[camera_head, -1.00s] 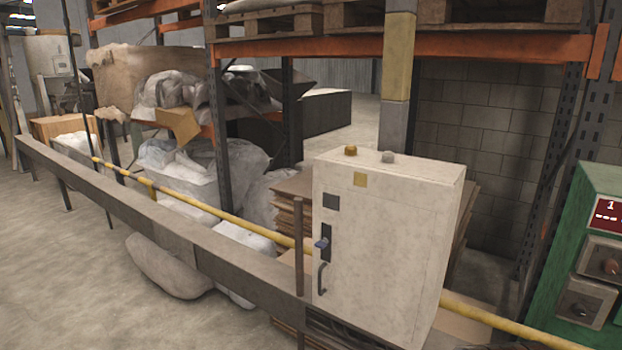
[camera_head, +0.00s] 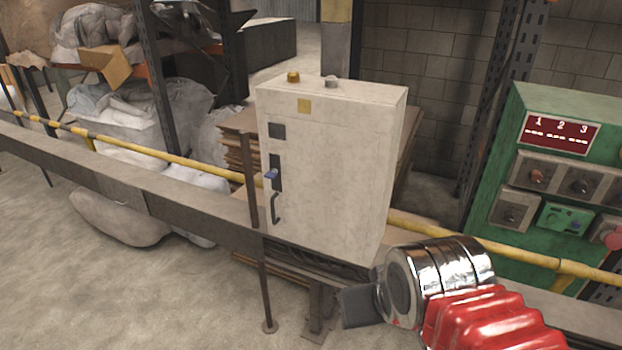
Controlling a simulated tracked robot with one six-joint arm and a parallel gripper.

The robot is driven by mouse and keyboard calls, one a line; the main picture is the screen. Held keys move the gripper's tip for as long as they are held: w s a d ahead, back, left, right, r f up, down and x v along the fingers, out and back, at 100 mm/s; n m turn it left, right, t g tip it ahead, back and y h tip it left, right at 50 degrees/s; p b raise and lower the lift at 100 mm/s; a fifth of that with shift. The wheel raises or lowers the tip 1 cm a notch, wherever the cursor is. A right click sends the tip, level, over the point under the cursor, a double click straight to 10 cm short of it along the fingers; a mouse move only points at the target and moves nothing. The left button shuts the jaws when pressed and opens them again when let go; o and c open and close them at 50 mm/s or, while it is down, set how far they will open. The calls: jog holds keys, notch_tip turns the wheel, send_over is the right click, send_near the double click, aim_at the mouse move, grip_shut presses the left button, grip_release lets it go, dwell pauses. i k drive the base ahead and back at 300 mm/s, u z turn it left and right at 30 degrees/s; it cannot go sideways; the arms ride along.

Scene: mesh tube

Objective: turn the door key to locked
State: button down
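A pale, worn cabinet (camera_head: 335,165) stands on the beam, with its door facing me. A small blue key (camera_head: 270,175) sticks out of a dark lock plate (camera_head: 276,165) on the door's left side. Its exact turn angle is too small to tell. A dark door handle (camera_head: 275,208) is just below it. My gripper (camera_head: 362,306) shows as a dark grey block at the lower right, in front of my metal and red arm. It is apart from the cabinet, below and right of the key. Its finger opening cannot be made out.
A yellow rail (camera_head: 180,160) and a brown beam (camera_head: 100,182) run across, passing the cabinet. A thin post (camera_head: 251,182) stands just left of the door. A green control panel (camera_head: 560,150) is on the right. The floor (camera_head: 110,290) at front left is clear.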

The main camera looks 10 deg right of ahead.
aim_at(271, 175)
jog(key=u, duration=2.25)
jog(key=i, duration=0.45)
jog(key=z, duration=0.1)
